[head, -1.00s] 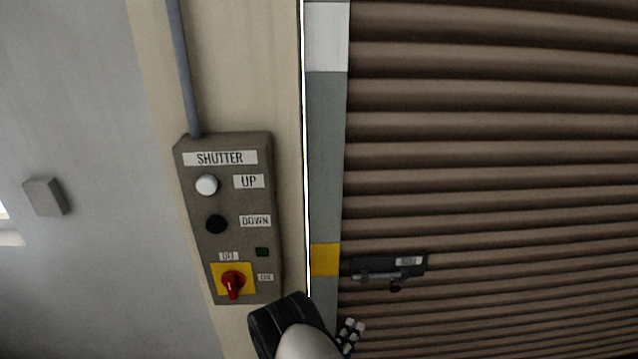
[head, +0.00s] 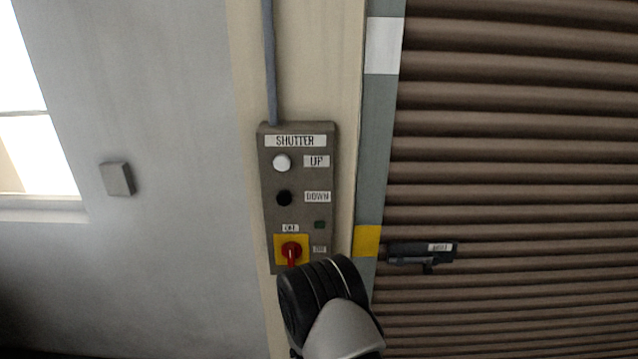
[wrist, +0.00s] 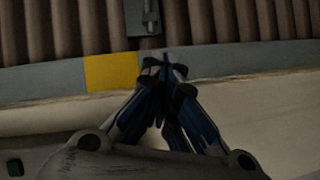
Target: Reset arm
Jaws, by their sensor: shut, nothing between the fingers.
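My gripper (wrist: 164,74) shows in the wrist view with its fingertips together and nothing between them. It points toward the shutter's grey side rail (wrist: 215,68), near the rail's yellow band (wrist: 112,72). In the head view my arm's dark and grey end covers the lower right corner of the shutter control box (head: 298,225), and the fingers are hidden there. The box has a white UP button (head: 282,162), a black DOWN button (head: 284,198) and a red rotary switch (head: 291,250) on a yellow plate. The switch's lower part is close to my arm in the picture.
A brown ribbed shutter (head: 520,160) fills the right side, with a dark latch (head: 420,253) at its left edge. A small grey box (head: 117,179) is on the left wall, beside a bright window (head: 30,120). A conduit (head: 269,60) runs up from the control box.

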